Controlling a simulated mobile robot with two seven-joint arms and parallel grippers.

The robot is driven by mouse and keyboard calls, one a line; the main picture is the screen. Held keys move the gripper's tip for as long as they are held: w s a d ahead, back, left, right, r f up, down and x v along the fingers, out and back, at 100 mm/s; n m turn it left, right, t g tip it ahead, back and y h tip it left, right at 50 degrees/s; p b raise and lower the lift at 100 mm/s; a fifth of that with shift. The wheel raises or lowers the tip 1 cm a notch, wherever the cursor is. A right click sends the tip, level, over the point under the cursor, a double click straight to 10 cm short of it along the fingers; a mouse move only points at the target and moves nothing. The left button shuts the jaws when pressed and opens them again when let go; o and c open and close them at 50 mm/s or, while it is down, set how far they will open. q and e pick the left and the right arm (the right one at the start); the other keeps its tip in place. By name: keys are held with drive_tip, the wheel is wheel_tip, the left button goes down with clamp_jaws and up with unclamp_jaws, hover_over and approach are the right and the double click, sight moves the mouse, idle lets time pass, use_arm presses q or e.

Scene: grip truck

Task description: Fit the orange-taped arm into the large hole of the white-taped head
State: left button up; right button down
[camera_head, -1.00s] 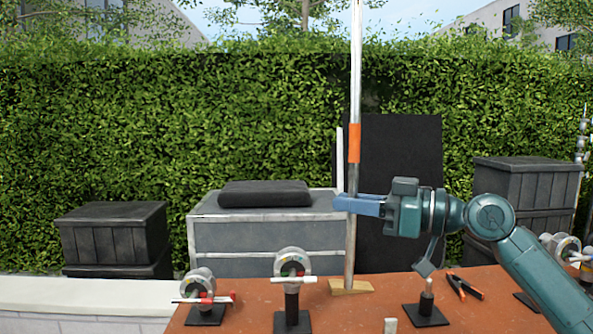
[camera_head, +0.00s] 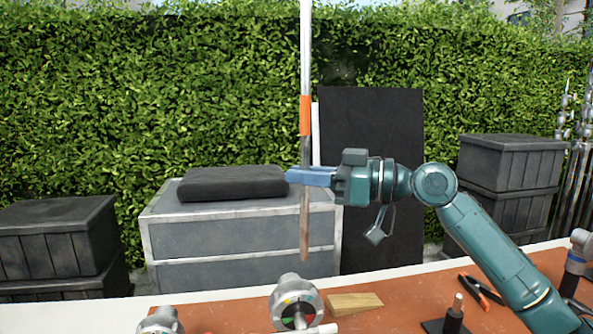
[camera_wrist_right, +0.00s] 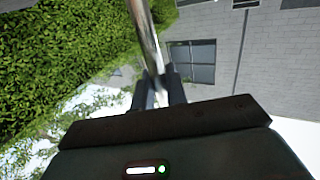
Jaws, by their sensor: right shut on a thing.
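The orange-taped arm is a long silver pole (camera_head: 306,60) with an orange band, standing about upright. My right gripper (camera_head: 293,176) is shut around it below the band. The pole's lower end hangs clear above the bench. It also shows in the right wrist view (camera_wrist_right: 146,35), running between the fingers. A round grip head (camera_head: 296,303) with coloured marks stands on the bench near the pole's lower end. Another head (camera_head: 160,322) is cut off by the bottom edge. I cannot tell which head has white tape. My left gripper is not in view.
A wooden wedge (camera_head: 355,303) lies on the brown bench right of the near head. A small stand (camera_head: 455,318) and orange-handled pliers (camera_head: 482,290) are farther right. Behind the bench are a grey case (camera_head: 230,240), a black panel (camera_head: 375,120) and black crates (camera_head: 512,160).

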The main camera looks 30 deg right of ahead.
sight(307, 200)
drive_tip(key=f+b, duration=0.3)
drive_tip(key=shift+s+f, duration=0.2)
drive_tip(key=shift+f, duration=0.1)
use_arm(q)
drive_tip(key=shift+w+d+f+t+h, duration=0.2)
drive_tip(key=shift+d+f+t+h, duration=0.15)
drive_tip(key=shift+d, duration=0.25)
use_arm(e)
drive_tip(key=shift+f, duration=0.35)
